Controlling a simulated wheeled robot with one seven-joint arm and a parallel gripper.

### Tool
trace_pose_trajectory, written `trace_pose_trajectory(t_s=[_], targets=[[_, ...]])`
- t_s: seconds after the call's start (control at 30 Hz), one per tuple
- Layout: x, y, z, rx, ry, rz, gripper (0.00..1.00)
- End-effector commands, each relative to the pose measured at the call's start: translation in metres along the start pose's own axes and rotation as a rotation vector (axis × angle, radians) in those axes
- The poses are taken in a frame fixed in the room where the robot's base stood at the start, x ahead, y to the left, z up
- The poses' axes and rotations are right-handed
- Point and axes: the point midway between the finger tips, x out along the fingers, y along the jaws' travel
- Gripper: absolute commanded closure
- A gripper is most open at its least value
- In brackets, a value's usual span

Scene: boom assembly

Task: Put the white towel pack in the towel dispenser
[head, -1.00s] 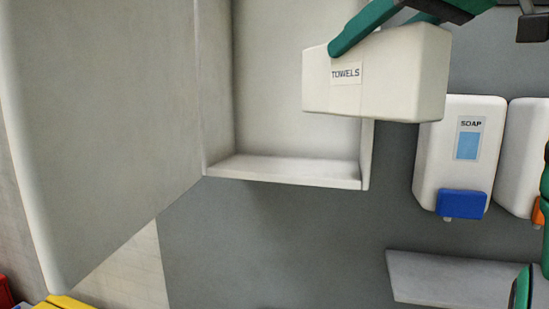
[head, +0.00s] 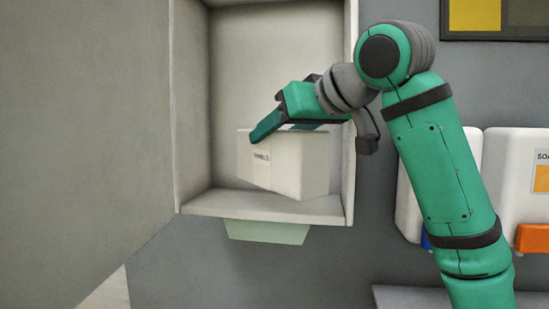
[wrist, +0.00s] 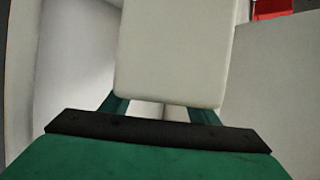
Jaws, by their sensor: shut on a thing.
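The white towel pack (head: 288,168) is a box with a small label on its left face. In the head view it is inside the opening of the towel dispenser (head: 265,206), low down and just above or on its bottom shelf; I cannot tell if it touches. It is turned at an angle. My gripper (head: 283,132) is shut on the pack from above, with green fingers along its sides. In the wrist view the pack (wrist: 175,50) fills the middle between my fingers (wrist: 160,112). The dispenser's door (head: 85,130) stands open on the left.
White soap dispensers (head: 505,185) hang on the wall to the right, partly behind my arm. A pale green tab (head: 267,232) shows under the dispenser. A grey shelf (head: 440,297) is at the lower right.

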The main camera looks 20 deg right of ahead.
Motion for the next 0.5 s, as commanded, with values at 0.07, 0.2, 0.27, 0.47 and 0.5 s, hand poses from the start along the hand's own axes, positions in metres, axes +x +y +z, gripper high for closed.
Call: trace_pose_trajectory(t_s=[0.07, 0.2, 0.27, 0.47, 0.5], targets=[[0.006, 0.001, 0.003, 0.002, 0.002, 0.003, 0.77], [0.011, 0.001, 0.006, 0.001, 0.002, 0.005, 0.77], [0.014, 0.001, 0.009, 0.001, 0.001, 0.005, 0.77], [0.028, 0.001, 0.032, 0.001, 0.001, 0.005, 0.77], [0.029, 0.002, 0.036, 0.002, 0.001, 0.006, 0.77]])
